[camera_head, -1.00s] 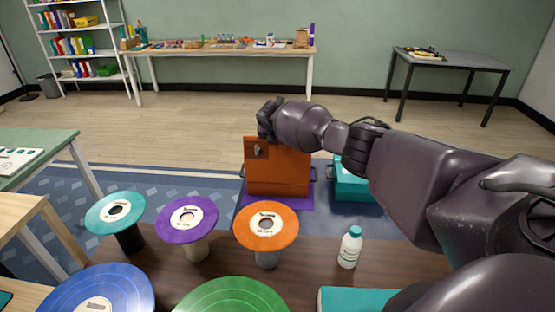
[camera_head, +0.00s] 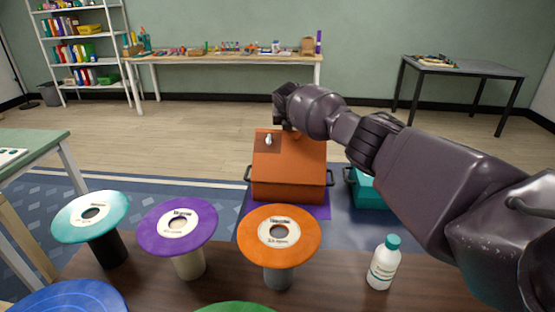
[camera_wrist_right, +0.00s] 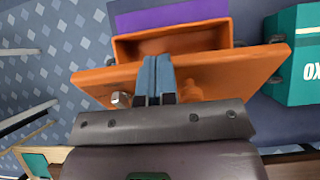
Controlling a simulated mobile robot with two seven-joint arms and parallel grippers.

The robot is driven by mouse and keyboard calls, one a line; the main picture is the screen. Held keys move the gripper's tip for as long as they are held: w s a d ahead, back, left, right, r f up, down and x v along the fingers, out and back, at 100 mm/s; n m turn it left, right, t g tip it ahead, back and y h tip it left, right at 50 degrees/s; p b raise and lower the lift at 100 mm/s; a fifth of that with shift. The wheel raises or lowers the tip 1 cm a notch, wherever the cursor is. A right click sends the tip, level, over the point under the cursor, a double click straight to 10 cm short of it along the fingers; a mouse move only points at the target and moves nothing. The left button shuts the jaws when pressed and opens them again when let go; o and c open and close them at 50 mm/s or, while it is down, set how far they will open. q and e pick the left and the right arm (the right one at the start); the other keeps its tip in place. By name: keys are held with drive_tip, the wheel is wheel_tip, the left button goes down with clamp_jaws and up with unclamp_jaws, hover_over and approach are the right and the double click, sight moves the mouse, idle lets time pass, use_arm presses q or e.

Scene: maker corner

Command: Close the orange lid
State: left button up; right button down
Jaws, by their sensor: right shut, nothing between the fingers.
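The orange lid (camera_head: 288,158) belongs to an orange box (camera_head: 290,192) on the floor beyond the brown table. It stands open at a slant, with a silver latch (camera_head: 268,140) near its upper left corner. In the right wrist view the lid (camera_wrist_right: 215,78) is a slab in front of the box's opening, its latch (camera_wrist_right: 121,98) at left. My right gripper (camera_head: 284,123) is at the lid's upper edge. Its closed blue-grey fingers (camera_wrist_right: 158,75) overlap the lid in the wrist view; I cannot tell whether they touch it. My left gripper is not in view.
The box rests on a purple mat (camera_head: 318,212); a teal box (camera_head: 365,188) stands to its right. On the brown table (camera_head: 225,272) stand teal (camera_head: 90,216), purple (camera_head: 178,226) and orange (camera_head: 279,236) spools and a white bottle (camera_head: 384,265). Wooden floor behind the box is open.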

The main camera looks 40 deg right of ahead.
use_arm(q)
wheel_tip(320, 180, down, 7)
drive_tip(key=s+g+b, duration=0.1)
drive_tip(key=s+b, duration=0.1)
drive_tip(key=b, duration=0.4)
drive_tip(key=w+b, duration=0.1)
drive_tip(key=b, duration=0.1)
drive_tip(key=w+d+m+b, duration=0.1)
drive_tip(key=b, duration=0.1)
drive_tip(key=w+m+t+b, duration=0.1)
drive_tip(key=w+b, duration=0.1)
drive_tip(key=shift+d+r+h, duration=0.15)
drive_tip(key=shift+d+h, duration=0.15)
use_arm(e)
drive_tip(key=w+d+f+g+y, duration=0.1)
drive_tip(key=w+d+f, duration=0.1)
drive_tip(key=f, duration=0.4)
drive_tip(key=w+d+f+g+y, duration=0.1)
drive_tip(key=w+d+f, duration=0.2)
drive_tip(key=f, duration=0.4)
drive_tip(key=shift+w+d, duration=0.2)
drive_tip(key=shift+w, duration=0.5)
drive_tip(key=shift+f, duration=0.15)
